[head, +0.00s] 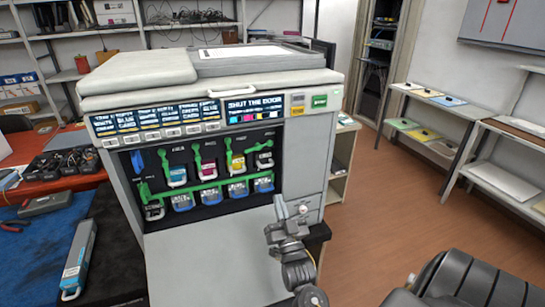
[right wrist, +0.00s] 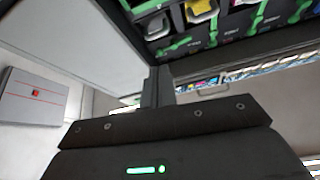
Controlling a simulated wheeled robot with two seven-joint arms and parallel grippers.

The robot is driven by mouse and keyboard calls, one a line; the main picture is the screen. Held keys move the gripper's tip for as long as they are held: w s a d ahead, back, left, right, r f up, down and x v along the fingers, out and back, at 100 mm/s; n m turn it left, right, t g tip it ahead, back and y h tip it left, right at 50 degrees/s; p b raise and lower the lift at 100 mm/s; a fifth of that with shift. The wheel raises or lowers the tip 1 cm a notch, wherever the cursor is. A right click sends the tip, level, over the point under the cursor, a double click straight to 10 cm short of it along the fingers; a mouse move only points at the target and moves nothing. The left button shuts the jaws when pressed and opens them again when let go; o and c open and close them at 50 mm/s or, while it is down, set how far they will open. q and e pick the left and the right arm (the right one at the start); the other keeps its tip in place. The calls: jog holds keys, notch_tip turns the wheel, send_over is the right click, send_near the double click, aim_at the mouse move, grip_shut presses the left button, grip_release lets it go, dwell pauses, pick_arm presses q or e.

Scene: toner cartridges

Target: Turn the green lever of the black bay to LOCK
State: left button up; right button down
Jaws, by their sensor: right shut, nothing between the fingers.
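The open printer (head: 215,120) has a row of toner bays with green levers. The black bay (head: 265,162) is the rightmost of the upper row. Its green lever (head: 261,147) lies slanted, nearly level, while the magenta lever (head: 197,155) and yellow lever (head: 229,151) stand more upright. The LOCK marking is too small to read. My right gripper (head: 290,208) is shut and empty, below and right of the black bay, apart from its lever. In the right wrist view its closed fingers (right wrist: 158,88) point toward the printer, with bays at the top. My left gripper is out of view.
The printer's lowered front door (head: 210,255) spreads below the bays. A grey cartridge (head: 79,262) lies on the dark mat at left. The printer display (head: 256,107) reads SHUT THE DOOR. Shelves (head: 430,125) stand at right, with open floor (head: 380,220) between.

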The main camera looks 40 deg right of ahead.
jog(key=shift+s+d+r+m+h, duration=0.2)
jog(key=shift+d+r+m+h, duration=0.15)
jog(key=shift+r+h, duration=0.45)
jog(key=p, duration=0.5)
send_near(271, 146)
jog(key=x, duration=0.5)
jog(key=shift+w+d+r, duration=0.1)
jog(key=shift+w+r, duration=0.2)
jog(key=shift+w+d+r, duration=0.2)
jog(key=shift+w, duration=0.2)
jog(key=shift+t, duration=0.3)
jog(key=shift+r+n+y, duration=0.1)
jog(key=shift+n+y, duration=0.2)
jog(key=shift+n, duration=0.35)
